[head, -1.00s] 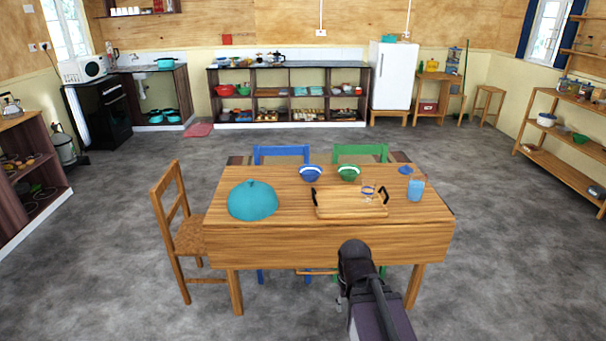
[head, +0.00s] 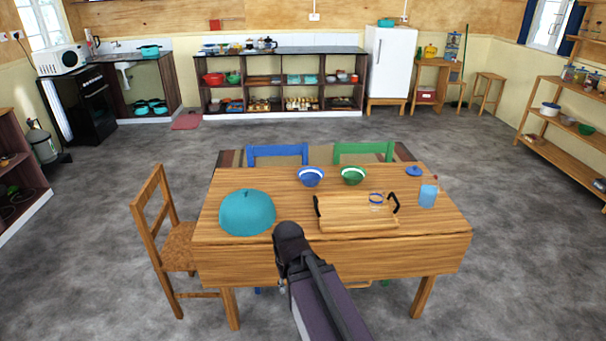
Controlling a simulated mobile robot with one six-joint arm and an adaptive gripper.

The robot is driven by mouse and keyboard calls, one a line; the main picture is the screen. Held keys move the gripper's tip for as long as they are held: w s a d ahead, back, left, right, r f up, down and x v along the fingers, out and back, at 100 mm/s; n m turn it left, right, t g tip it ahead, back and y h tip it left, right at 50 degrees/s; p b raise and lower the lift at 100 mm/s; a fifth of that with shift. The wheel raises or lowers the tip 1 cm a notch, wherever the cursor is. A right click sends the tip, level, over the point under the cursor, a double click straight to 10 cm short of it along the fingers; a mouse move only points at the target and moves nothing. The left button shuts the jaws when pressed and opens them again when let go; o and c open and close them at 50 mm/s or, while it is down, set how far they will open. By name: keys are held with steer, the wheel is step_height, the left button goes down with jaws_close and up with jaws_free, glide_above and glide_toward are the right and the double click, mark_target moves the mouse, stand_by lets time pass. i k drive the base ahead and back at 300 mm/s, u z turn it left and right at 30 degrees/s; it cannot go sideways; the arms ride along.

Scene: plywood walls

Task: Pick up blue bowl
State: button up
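The blue bowl (head: 311,176) with a white band stands upright on the wooden table (head: 230,262), towards its far edge and left of the green bowl (head: 353,175). It is in plain view and nothing touches it from above. My dark arm rises from the bottom of the head view to the table's near edge, well short of the bowl. I cannot make out my gripper's fingers; they seem hidden by the arm.
A teal dome (head: 247,212) sits on the table's left. A wooden tray (head: 340,222) with black handles holds a glass (head: 376,199). A blue bottle (head: 428,194) and small blue lid (head: 414,171) are at right. Chairs stand at the left (head: 160,230) and far side.

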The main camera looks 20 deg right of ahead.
mark_target(309, 176)
steer(key=i, duration=0.8)
steer(key=z, duration=0.6)
steer(key=i, duration=0.8)
steer(key=z, duration=0.45)
